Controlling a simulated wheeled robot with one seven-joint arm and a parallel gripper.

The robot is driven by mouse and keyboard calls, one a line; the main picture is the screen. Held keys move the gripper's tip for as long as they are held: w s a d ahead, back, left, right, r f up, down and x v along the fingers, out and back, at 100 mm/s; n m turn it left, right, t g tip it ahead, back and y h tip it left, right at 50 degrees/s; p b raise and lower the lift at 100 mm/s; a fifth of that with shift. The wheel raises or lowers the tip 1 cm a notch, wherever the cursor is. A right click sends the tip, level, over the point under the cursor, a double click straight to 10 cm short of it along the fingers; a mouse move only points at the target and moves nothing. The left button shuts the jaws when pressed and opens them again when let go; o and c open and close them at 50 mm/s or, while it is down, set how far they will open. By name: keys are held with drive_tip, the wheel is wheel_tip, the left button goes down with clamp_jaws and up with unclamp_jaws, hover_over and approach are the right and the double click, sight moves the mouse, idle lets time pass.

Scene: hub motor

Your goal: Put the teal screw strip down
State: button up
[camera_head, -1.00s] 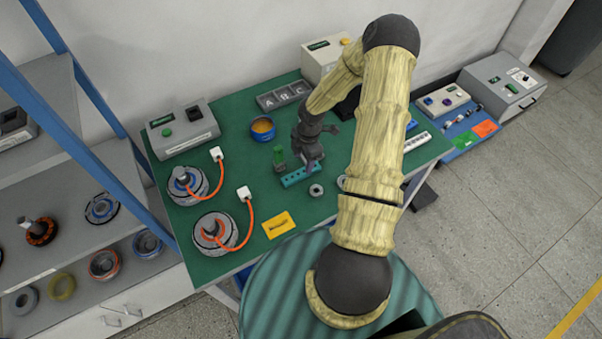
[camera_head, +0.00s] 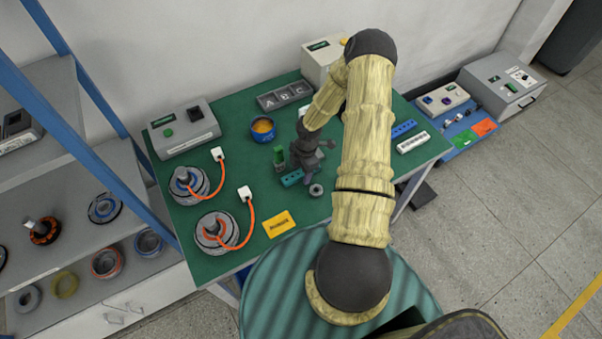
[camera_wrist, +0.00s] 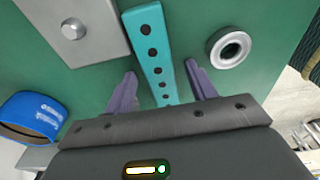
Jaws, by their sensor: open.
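The teal screw strip (camera_wrist: 152,48) lies on the green table, a long bar with a row of dark holes. In the wrist view it runs up the picture between the two purple fingers of my gripper (camera_wrist: 160,85). The fingers are open, with a gap on each side of the strip. In the head view the strip (camera_head: 291,178) shows only in part, its right portion hidden by my gripper (camera_head: 308,180). The wrist view does not clearly show how high the fingers are above the table.
A grey metal ring (camera_head: 316,190) lies close to the right of my gripper. A green part (camera_head: 279,157) stands behind the strip. A blue bowl (camera_head: 262,130), two corded motors (camera_head: 217,232), a yellow card (camera_head: 279,224) and blue and white strips (camera_head: 413,142) are also on the table (camera_head: 240,175).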

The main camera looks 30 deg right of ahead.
sight(301, 171)
drive_tip(key=shift+c, duration=0.5)
drive_tip(key=c, duration=1.1)
wheel_tip(301, 171, up, 10)
drive_tip(key=b, duration=0.1)
